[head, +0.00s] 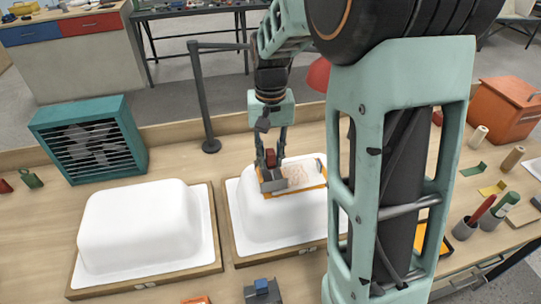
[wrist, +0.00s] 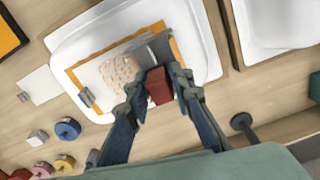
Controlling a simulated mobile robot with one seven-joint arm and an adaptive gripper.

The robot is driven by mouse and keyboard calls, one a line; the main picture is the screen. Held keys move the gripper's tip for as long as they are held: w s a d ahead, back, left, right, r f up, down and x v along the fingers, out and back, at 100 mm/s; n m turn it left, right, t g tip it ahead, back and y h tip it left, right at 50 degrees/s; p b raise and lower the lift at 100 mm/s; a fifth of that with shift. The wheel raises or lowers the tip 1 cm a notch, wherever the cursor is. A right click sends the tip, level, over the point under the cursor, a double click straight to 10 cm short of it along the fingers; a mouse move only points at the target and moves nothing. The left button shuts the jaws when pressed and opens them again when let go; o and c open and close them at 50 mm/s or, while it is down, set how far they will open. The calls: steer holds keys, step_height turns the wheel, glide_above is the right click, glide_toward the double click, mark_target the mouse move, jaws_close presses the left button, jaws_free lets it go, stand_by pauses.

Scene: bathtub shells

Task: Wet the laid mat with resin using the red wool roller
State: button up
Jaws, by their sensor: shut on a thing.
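My gripper (head: 270,160) is shut on a dark red block-like piece, which also shows between the fingertips in the wrist view (wrist: 158,85). I cannot tell whether this is the wool roller. A grey flat-sided piece (head: 272,186) sits beside it, over the mat area; it also shows in the wrist view (wrist: 147,50). The laid mat is a pale pinkish, speckled patch (wrist: 118,75) on a white sheet with an orange border (head: 299,193). It lies on top of the right white shell (head: 262,222). Whether the red piece touches the mat is unclear.
A second white shell (head: 140,225) stands on the left board. A teal fan box (head: 90,140) and a dark post (head: 205,105) stand behind. Pots with tools (head: 465,228) stand at right. Small colored spools (wrist: 67,128) lie nearby.

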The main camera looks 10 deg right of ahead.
steer(key=shift+d, duration=0.15)
steer(key=shift+s+d+f, duration=0.1)
steer(key=shift+d+f, duration=0.05)
steer(key=shift+d, duration=1.65)
steer(key=shift+s+d+f, duration=0.1)
steer(key=shift+d, duration=1.65)
steer(key=shift+d+f, duration=0.15)
steer(key=shift+d, duration=1.65)
jaws_close()
step_height(320, 180, up, 6)
steer(key=p, duration=0.5)
steer(key=shift+w, duration=0.2)
